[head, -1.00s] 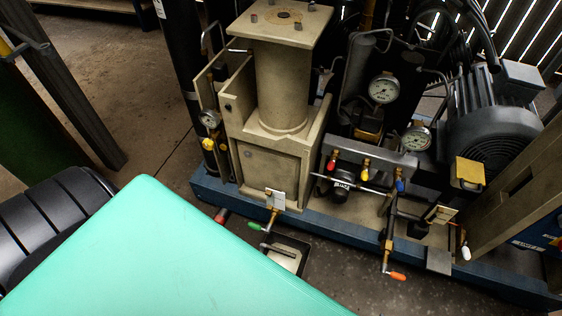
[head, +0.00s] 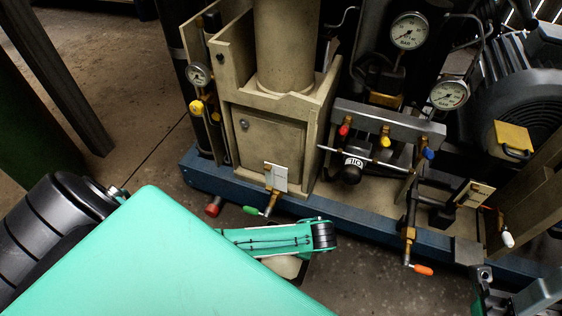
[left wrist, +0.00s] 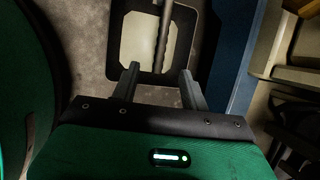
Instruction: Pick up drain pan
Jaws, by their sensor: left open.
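The drain pan is a shallow tray with a black rim and a pale inside. In the left wrist view its rim (left wrist: 116,40) shows just beyond my left gripper (left wrist: 160,73), whose two fingers are apart with nothing between them. The fingertips overlap the pan's near edge in the picture; I cannot tell whether they touch it. A grey rod crosses above the pan's inside. In the head view the pan (head: 286,266) is mostly hidden behind my left arm. Part of my right arm (head: 535,298) shows at the bottom right; its jaw state is unclear.
The compressor stands on a blue base (head: 350,219) beside the pan; that base also shows at the right of the left wrist view (left wrist: 234,55). A green-handled drain valve (head: 262,210) and an orange-handled valve (head: 418,268) stick out over the floor.

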